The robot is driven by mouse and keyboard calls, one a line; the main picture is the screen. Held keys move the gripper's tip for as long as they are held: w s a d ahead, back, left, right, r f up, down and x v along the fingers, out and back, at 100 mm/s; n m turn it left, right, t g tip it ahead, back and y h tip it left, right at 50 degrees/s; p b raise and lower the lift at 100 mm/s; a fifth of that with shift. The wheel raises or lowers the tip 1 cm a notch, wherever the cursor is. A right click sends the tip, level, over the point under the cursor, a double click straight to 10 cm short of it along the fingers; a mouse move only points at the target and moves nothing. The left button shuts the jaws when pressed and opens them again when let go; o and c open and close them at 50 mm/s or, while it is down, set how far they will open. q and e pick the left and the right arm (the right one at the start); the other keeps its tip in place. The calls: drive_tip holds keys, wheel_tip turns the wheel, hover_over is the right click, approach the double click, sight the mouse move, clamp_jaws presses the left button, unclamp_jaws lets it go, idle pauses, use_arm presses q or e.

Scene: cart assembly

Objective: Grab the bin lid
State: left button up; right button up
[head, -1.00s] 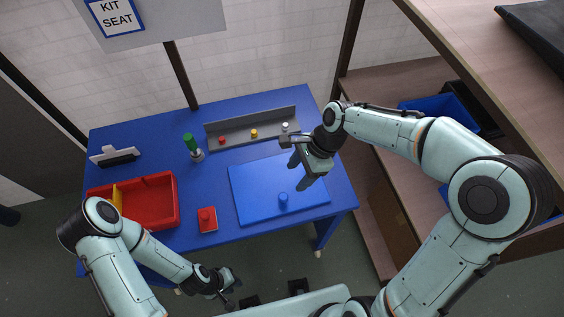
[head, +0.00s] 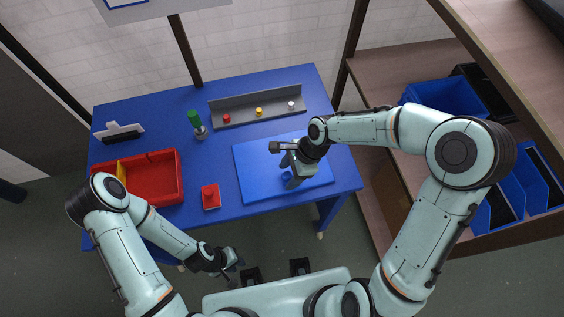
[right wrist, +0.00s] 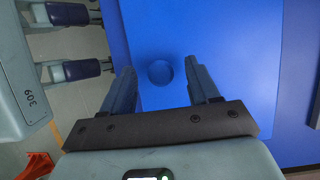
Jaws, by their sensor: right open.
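A flat blue lid (head: 255,188) with a round blue knob (head: 286,177) lies on the right part of the blue table. In the right wrist view the knob (right wrist: 160,73) shows between the two fingers, and the lid (right wrist: 190,25) fills the area behind it. My right gripper (head: 292,179) is open over the lid, its fingers either side of the knob and apart from it. The same gripper shows in the right wrist view (right wrist: 160,88). My left gripper (head: 236,264) hangs low in front of the table; its jaws are too small to read.
A red bin (head: 171,165) with a yellow divider stands on the left of the blue table (head: 222,165). Near it are a small red knobbed block (head: 210,197) and a green-handled tool (head: 195,122). A grey rack (head: 240,111) with coloured knobs stands behind the lid.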

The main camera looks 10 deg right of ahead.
drive_tip(key=shift+x, duration=0.85)
drive_tip(key=shift+r, duration=0.1)
clamp_jaws()
drive_tip(key=shift+r, duration=0.1)
